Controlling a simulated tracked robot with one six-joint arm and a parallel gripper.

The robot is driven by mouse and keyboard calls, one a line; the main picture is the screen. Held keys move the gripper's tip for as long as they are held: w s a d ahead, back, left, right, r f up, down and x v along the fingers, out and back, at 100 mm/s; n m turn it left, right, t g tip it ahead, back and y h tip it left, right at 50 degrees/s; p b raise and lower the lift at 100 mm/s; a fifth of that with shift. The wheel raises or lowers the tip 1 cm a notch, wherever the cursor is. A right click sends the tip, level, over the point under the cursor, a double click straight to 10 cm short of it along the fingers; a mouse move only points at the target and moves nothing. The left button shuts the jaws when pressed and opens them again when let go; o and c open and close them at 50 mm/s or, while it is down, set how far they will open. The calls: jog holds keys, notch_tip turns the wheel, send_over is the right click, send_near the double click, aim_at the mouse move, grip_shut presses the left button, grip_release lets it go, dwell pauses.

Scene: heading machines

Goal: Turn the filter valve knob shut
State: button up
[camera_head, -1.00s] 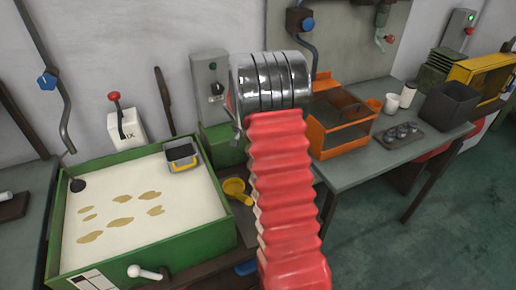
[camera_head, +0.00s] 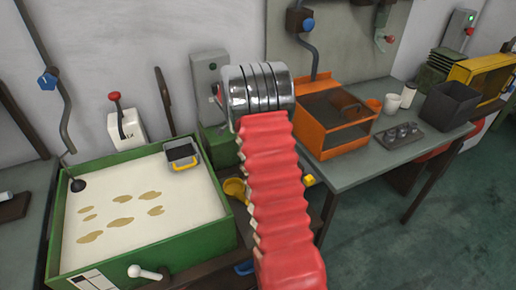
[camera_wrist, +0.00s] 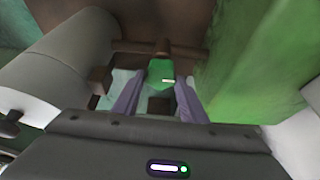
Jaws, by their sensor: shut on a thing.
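In the wrist view my gripper (camera_wrist: 159,92) has its two purple-grey fingers on either side of a small green part (camera_wrist: 161,72) with a white label, and it is shut on it. The green part sits in front of a brown horizontal bar or pipe (camera_wrist: 190,50). I take it for the filter valve knob, but its turn angle cannot be read. In the head view my red arm sleeve and metal rings hide the gripper and the knob.
A grey cylinder (camera_wrist: 75,55) is close on the left in the wrist view, and a green wall (camera_wrist: 250,60) on the right. In the head view a green-sided tray (camera_head: 185,250) stands left, an orange box (camera_head: 315,140) and grey bench (camera_head: 350,178) right.

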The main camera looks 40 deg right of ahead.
jog(key=shift+w+a, duration=0.1)
jog(key=shift+w, duration=0.05)
jog(key=shift+c, duration=0.2)
jog(key=o, duration=1.1)
jog(key=v, duration=1.3)
jog(key=shift+a+r, duration=0.1)
jog(key=shift+r, duration=0.2)
